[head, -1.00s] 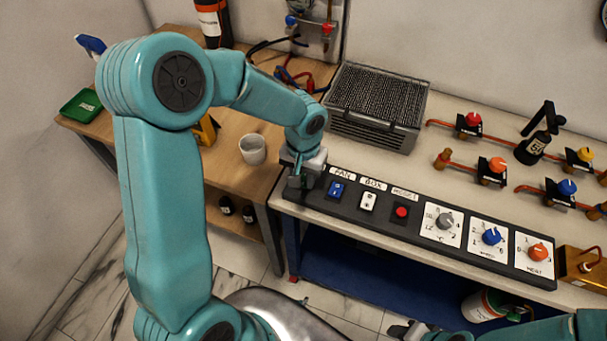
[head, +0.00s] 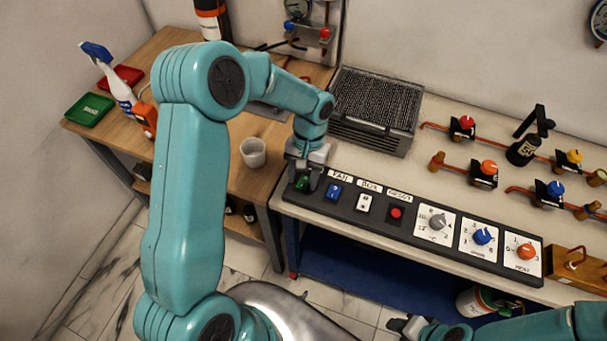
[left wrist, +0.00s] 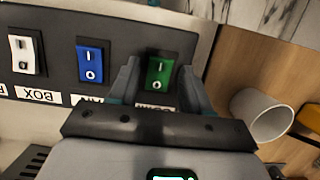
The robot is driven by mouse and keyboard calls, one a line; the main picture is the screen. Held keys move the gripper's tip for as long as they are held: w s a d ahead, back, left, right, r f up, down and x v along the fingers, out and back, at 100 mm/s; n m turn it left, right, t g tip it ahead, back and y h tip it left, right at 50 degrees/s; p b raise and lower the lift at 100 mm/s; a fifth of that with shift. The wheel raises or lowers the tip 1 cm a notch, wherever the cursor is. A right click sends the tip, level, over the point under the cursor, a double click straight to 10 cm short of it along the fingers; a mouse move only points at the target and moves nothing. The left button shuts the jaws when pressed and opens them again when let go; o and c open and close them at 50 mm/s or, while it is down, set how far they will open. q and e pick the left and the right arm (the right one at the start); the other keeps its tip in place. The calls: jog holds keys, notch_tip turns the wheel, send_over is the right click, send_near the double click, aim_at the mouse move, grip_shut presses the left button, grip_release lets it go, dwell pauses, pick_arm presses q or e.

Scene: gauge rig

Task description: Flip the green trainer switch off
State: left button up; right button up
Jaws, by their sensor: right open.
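The green switch (head: 303,183) is at the left end of the black control panel (head: 350,216), left of the blue switch (head: 334,191). It also shows in the left wrist view (left wrist: 160,71), with a line mark and a ring mark on its rocker. Which side is pressed in, I cannot tell. My left gripper (head: 306,177) is over the green switch. In the left wrist view its fingers (left wrist: 157,82) are apart, one on each side of the switch, with nothing held. The switch's label is partly hidden by the gripper. My right gripper (head: 408,326) is open at the bottom edge, away from the panel.
A white switch (head: 366,203), a red button (head: 396,213) and several knobs continue along the panel to the right. A white cup (head: 253,152) stands on the wooden table left of the gripper. A grilled metal box (head: 374,108) stands behind the panel.

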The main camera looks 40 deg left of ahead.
pick_arm(q)
jog(key=shift+r, duration=0.1)
jog(key=b+v, duration=0.1)
jog(key=v, duration=1.5)
jog(key=shift+s+a, duration=0.1)
